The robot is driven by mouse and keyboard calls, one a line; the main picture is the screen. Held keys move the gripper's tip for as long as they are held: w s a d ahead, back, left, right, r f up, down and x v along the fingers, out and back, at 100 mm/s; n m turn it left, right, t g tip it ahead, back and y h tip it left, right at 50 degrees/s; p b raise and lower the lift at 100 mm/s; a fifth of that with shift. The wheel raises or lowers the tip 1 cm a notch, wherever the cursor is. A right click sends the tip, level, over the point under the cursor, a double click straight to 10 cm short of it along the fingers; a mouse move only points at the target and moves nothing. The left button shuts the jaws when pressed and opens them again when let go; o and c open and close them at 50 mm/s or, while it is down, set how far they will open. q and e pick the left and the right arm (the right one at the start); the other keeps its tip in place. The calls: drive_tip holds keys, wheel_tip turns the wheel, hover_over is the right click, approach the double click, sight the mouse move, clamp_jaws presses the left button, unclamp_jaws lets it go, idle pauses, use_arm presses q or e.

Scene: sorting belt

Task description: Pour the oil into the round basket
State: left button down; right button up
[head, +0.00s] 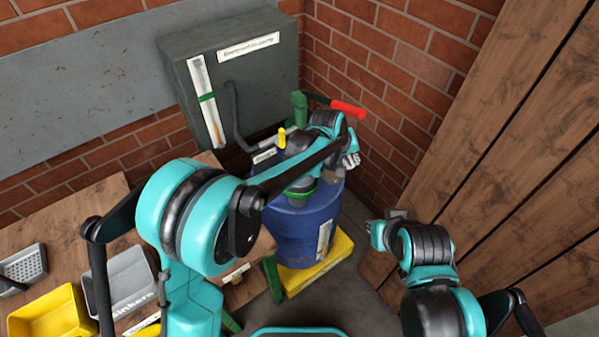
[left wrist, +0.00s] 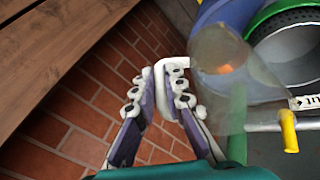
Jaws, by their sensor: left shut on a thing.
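In the left wrist view my left gripper (left wrist: 158,92) is shut on the white handle of a clear jug (left wrist: 222,75). A small amber-orange patch shows in the jug; I cannot tell how much oil it holds or how far it tilts. The round basket (left wrist: 268,15), green-rimmed with a grey inside, lies beside and partly behind the jug. In the head view my left gripper (head: 351,152) is over the right side of the blue drum (head: 300,238), and my arm covers most of the basket. My right gripper (head: 381,230) is right of the drum, its jaws unclear.
The drum stands on a yellow base (head: 318,270). A grey cabinet (head: 255,75) and a red-handled lever (head: 348,108) are behind it. A wooden bench (head: 75,215) with a yellow bin (head: 45,315) and a grey bin (head: 128,285) is at left. Wooden planks (head: 490,150) rise at right.

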use_arm(q)
drive_tip(key=shift+w+a+r+h, duration=0.15)
drive_tip(key=shift+a+r+h, duration=0.85)
drive_tip(key=shift+a+r, duration=0.15)
drive_tip(key=shift+a+r+n, duration=0.2)
drive_tip(key=shift+a+n, duration=0.1)
drive_tip(key=shift+w+a+h+b, duration=0.1)
drive_tip(key=shift+a+h+b, duration=0.3)
drive_tip(key=shift+h+b, duration=0.3)
drive_tip(key=a+h+b, duration=0.1)
drive_tip(key=a+n+h+b, duration=0.1)
drive_tip(key=h+b, duration=0.1)
drive_tip(key=shift+w+r+h, duration=0.15)
drive_tip(key=shift+r+h, duration=0.05)
drive_tip(key=shift+h, duration=0.1)
drive_tip(key=shift+a+h+b, duration=0.35)
drive_tip(key=shift+h+b, duration=0.15)
drive_tip(key=shift+b, duration=0.1)
drive_tip(key=shift+w+a+n+h+b, duration=0.1)
drive_tip(key=shift+a+n+h+b, duration=0.25)
drive_tip(key=shift+b, duration=0.25)
drive_tip(key=shift+w+a+r+n+h+b, duration=0.1)
drive_tip(key=shift+a+r+n+h+b, duration=0.05)
drive_tip(key=shift+a+r+h+b, duration=0.3)
drive_tip(key=shift+w+a+r+n+h+b, duration=0.1)
drive_tip(key=shift+a+r+h+b, duration=0.1)
drive_tip(key=shift+a+h+b, duration=0.35)
